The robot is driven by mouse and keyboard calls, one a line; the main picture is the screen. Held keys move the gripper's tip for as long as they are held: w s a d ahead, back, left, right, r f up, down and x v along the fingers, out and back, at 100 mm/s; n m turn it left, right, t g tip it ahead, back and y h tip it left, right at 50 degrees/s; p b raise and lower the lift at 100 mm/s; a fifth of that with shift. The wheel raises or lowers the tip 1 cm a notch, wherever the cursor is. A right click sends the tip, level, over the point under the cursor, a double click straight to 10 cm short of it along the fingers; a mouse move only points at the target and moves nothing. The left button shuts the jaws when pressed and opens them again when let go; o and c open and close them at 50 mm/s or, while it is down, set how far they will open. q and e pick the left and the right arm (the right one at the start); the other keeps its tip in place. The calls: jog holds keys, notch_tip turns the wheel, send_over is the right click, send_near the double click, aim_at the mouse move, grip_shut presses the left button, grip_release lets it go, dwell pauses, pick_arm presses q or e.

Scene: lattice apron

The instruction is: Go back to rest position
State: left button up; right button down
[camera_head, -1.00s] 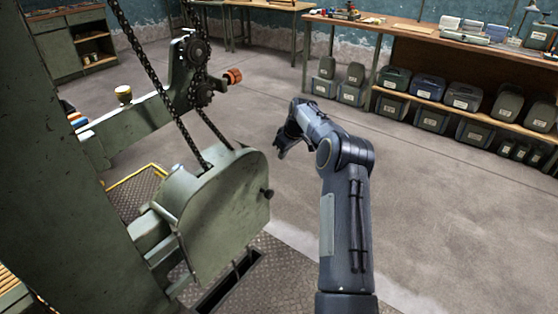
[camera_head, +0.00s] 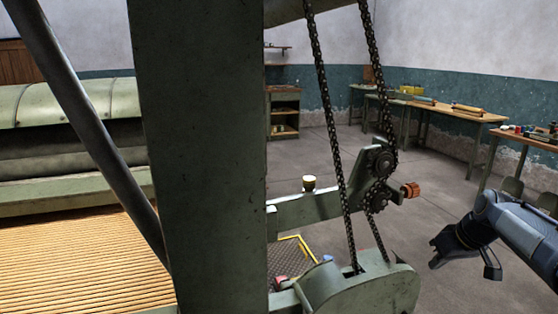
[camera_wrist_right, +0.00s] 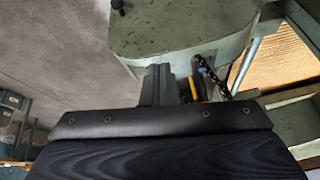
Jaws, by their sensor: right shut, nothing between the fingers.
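My right gripper (camera_head: 435,258) is at the lower right of the head view, at the end of my dark grey arm that enters from the right edge. It looks shut and empty, in free air to the right of the green machine's chain guard (camera_head: 365,290). In the right wrist view, the grey fingers (camera_wrist_right: 157,85) show beyond the dark wrist edge, with the green guard (camera_wrist_right: 180,28) behind them; I see nothing held. My left gripper is in no view.
A thick green post (camera_head: 205,150) fills the middle left. Two chains (camera_head: 330,130) hang beside toothed wheels (camera_head: 378,180) and a red-orange knob (camera_head: 410,190). A slatted wooden bed (camera_head: 75,255) lies left. Workbenches (camera_head: 470,115) line the back right; the floor (camera_head: 420,210) before them is clear.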

jog(key=s+a+r+m+p, duration=0.1)
jog(key=s+a+r+p, duration=0.35)
jog(key=s+a, duration=0.85)
jog(key=s+a+f+y, duration=0.1)
jog(key=s+a, duration=0.3)
jog(key=s, duration=0.4)
jog(key=s+a+f+m+y, duration=0.1)
jog(key=s+a, duration=0.3)
jog(key=s, duration=0.4)
jog(key=shift+f+t, duration=0.3)
jog(key=shift+f, duration=0.5)
jog(key=shift+a, duration=0.1)
